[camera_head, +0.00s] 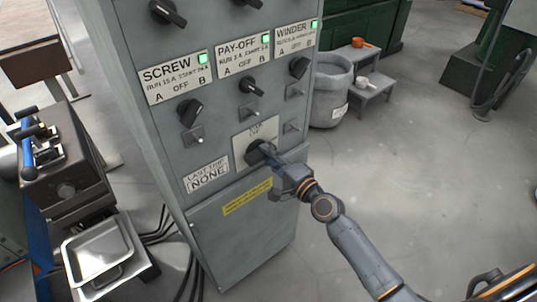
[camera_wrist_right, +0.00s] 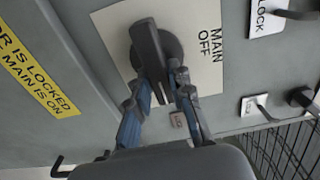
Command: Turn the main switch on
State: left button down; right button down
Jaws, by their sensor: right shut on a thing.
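The main switch is a black rotary knob (camera_head: 257,152) on a cream plate (camera_head: 243,140), low on the front of the grey control cabinet (camera_head: 232,240). In the right wrist view the knob (camera_wrist_right: 150,48) sits on its plate beside the printed words MAIN and OFF. The handle of the knob reaches down between the fingers. My right gripper (camera_head: 275,166) is at the switch; its two blue-grey fingers (camera_wrist_right: 165,85) are shut on the handle, one on each side. The gripper partly hides the switch in the head view. My left gripper is not in view.
Above are smaller knobs for SCREW (camera_head: 190,112), PAY-OFF (camera_head: 251,86) and WINDER (camera_head: 299,67), with green lights. A yellow label (camera_head: 246,197) lies below the switch. A grey bin (camera_head: 331,95) and step stool (camera_head: 370,88) stand behind; floor at right is open.

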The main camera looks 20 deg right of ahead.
dwell(0.5)
jog(key=c, duration=1.2)
grip_release()
jog(key=shift+d, duration=0.1)
jog(key=v, duration=1.2)
